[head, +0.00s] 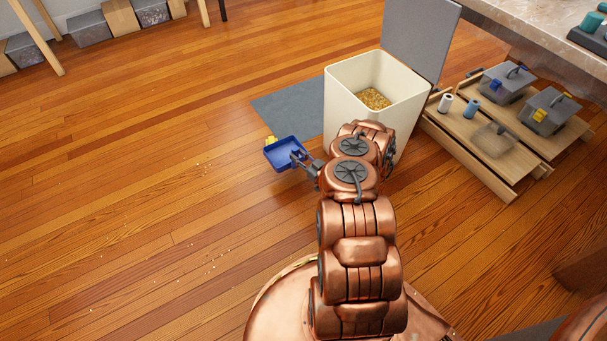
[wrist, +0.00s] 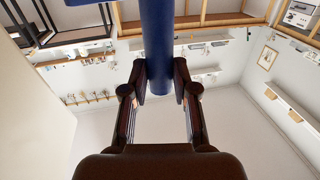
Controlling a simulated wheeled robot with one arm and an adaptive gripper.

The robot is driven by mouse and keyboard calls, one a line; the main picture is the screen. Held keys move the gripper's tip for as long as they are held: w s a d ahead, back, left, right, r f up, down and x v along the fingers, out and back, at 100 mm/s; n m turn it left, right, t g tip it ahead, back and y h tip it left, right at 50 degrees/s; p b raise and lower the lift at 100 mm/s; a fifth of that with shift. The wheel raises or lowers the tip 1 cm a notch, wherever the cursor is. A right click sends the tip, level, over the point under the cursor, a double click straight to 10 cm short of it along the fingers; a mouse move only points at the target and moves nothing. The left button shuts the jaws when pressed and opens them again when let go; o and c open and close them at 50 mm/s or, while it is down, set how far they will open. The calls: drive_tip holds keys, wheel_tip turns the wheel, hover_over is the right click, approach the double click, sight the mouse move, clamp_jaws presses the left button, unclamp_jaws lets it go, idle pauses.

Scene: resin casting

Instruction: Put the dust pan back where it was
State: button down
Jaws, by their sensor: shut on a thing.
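The blue dust pan (head: 283,155) is held in the air to the left of the cream bin, over the floor near the grey mat. It has a small yellow part at its upper left edge. My gripper (head: 303,160) is shut on its handle at the pan's right side. In the wrist view my gripper (wrist: 160,88) has its fingers closed on the blue handle (wrist: 157,35), which runs up out of the picture. The pan looks empty in the head view.
The open cream bin (head: 347,108) holds yellowish bits (head: 374,98); its grey lid stands up behind. A grey mat (head: 288,108) lies left of it. A low wooden drawer (head: 470,155) with boxes and spools is at right. Small pale bits (head: 208,268) are scattered on the open floor at left.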

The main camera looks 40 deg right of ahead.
wheel_tip(320, 180, down, 11)
drive_tip(key=s+b, duration=0.2)
drive_tip(key=b, duration=0.7)
drive_tip(key=shift+s, duration=0.3)
